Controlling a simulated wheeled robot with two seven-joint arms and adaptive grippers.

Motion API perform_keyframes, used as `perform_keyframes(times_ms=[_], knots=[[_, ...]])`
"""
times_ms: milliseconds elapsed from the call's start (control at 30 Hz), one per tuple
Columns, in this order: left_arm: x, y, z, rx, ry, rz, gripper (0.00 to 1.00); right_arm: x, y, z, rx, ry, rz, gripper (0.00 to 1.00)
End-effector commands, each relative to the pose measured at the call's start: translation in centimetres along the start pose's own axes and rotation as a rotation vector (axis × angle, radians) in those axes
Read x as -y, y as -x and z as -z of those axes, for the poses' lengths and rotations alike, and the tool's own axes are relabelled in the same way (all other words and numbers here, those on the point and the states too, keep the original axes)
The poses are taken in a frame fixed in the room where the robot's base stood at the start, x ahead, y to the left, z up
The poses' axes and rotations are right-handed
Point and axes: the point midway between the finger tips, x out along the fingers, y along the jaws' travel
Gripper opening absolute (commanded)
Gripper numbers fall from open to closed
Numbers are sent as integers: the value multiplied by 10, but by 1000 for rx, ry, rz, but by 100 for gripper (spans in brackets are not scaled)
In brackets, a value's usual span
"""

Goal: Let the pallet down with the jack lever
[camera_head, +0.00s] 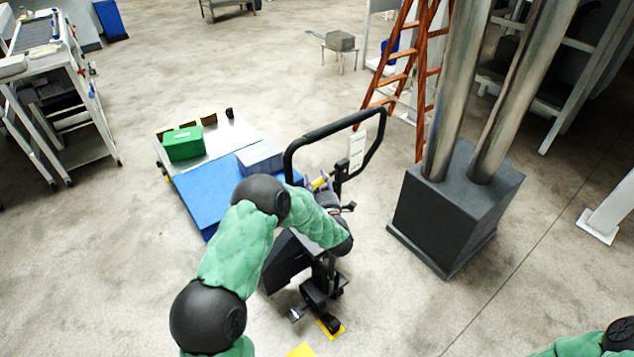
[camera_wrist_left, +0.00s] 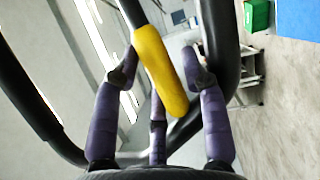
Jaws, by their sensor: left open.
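The pallet jack's black loop handle (camera_head: 335,128) stands upright in the middle of the head view. Its yellow jack lever (camera_head: 320,184) is just below the loop, and in the left wrist view the yellow lever (camera_wrist_left: 163,80) is large and slanted. My left gripper (camera_wrist_left: 160,66) is open, with its purple fingers on either side of the lever; I cannot tell whether they touch it. In the head view my arm partly hides the left gripper (camera_head: 319,181) and the jack. The pallet load has a blue surface (camera_head: 215,190). My right gripper is out of view.
A green crate (camera_head: 183,143) and a grey-white box (camera_head: 260,158) sit on the load. A dark pedestal with steel columns (camera_head: 455,210) stands right of the jack, with an orange ladder (camera_head: 400,75) behind. A cart (camera_head: 60,100) stands at left. Open floor surrounds the load.

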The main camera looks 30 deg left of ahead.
Motion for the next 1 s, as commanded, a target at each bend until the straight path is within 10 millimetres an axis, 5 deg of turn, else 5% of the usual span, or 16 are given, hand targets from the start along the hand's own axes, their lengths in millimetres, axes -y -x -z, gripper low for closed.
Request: perform_keyframes(times_ms=[233, 400, 1000], knots=[[0, 0, 0, 0, -1, 1, 43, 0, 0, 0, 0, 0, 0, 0], [0, 0, 0, 0, -1, 1, 0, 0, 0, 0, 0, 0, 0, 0], [-19, -1, -2, 0, -157, 67, 0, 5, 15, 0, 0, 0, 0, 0]])
